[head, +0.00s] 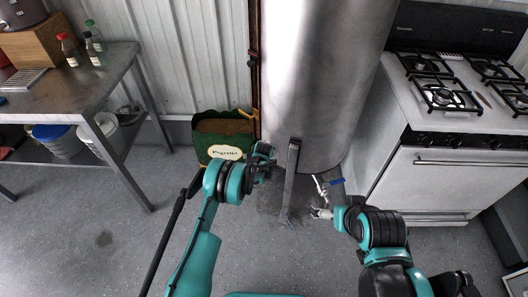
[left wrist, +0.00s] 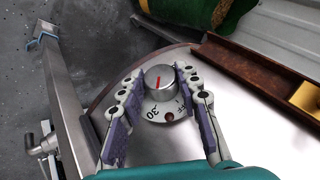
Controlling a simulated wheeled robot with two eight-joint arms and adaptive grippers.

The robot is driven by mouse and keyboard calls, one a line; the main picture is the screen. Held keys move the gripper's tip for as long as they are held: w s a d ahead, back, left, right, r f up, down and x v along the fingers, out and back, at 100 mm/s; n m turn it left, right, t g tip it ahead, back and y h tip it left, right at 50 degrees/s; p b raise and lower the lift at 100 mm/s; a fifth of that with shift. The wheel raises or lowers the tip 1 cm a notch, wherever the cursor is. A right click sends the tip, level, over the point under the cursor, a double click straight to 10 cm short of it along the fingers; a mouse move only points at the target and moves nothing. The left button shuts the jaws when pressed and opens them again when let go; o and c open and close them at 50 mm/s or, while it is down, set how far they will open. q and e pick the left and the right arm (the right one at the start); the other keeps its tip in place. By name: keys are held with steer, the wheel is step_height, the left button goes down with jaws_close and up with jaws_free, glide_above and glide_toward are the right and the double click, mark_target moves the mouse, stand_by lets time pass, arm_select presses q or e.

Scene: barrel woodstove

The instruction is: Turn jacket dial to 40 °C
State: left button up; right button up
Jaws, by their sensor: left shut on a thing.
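The jacket dial (left wrist: 158,77) is a round silver knob with a red pointer line, on a metal face with a printed scale. In the left wrist view "30" and part of "OFF" are readable near it. The line runs roughly lengthwise in the picture; which mark it meets is unclear. My left gripper (left wrist: 157,80) is shut on the knob, one finger on each side. In the head view my left gripper (head: 264,153) is at the lower front of the tall steel tank (head: 320,70), and hides the dial. My right gripper (head: 320,212) hangs low, right of the tank's leg; its opening is unclear.
A metal leg (head: 291,175) stands between my grippers. A green sack (head: 224,135) is behind my left gripper. A white stove (head: 440,170) stands right, a steel table (head: 80,80) left. Floor (head: 120,240) is open at front left.

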arm_select(q)
steer(key=t+y, duration=0.2)
steer(key=t, duration=0.1)
steer(key=shift+s+d+f+m, duration=0.15)
steer(key=shift+m, duration=0.25)
steer(key=o, duration=1.2)
steer(key=shift+c, duration=0.2)
steer(key=v, duration=1.2)
